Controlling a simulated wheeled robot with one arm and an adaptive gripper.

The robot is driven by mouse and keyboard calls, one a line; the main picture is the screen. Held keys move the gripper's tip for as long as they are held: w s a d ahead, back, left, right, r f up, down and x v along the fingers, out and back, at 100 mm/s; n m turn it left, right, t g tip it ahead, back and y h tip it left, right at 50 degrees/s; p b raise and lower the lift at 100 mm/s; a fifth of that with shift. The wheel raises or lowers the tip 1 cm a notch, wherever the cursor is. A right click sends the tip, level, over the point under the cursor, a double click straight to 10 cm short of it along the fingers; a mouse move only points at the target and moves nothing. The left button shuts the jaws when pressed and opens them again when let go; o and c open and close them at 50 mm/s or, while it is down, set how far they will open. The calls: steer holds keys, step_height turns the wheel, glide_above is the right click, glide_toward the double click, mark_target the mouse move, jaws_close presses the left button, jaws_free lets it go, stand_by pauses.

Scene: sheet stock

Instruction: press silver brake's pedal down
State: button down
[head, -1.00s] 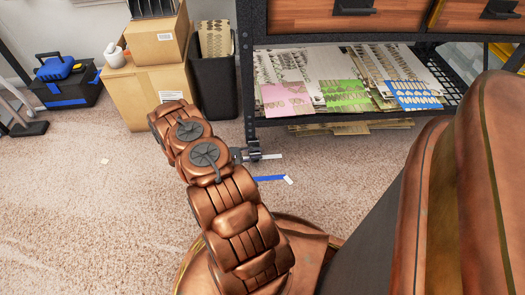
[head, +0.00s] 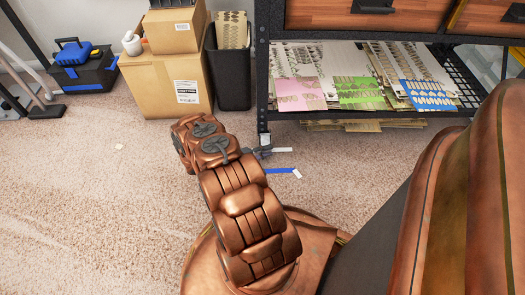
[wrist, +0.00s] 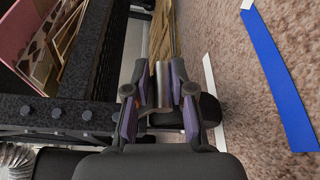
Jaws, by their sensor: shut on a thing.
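The silver brake pedal (wrist: 162,85) shows in the wrist view as a small metal plate between my fingertips. It belongs to the caster (wrist: 206,108) under the black rack's corner post, whose dark wheel shows just right of my fingers. My gripper (wrist: 161,95) has its purple-sided fingers shut on the pedal, one on each side. In the head view my gripper (head: 262,152) is small and low at the foot of the post. There the pedal cannot be made out, and whether it is up or down is unclear.
The black rack (head: 263,70) holds patterned sheets on its lower shelf. A black bin (head: 233,80) and cardboard boxes (head: 163,86) stand to its left. A blue strip (head: 280,171) and a white strip (head: 283,150) lie near my gripper. Carpet at left is mostly clear.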

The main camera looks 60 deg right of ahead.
steer(key=shift+d+f, duration=0.2)
steer(key=shift+f, duration=0.15)
steer(key=c, duration=1.1)
jaws_free()
steer(key=shift+w, duration=0.1)
steer(key=shift+a+r, duration=0.1)
steer(key=shift+w+a+r, duration=0.1)
steer(key=shift+w+a, duration=0.25)
steer(key=shift+a, duration=0.05)
steer(key=v, duration=1)
steer(key=shift+w+a, duration=0.2)
steer(key=shift+a, duration=0.2)
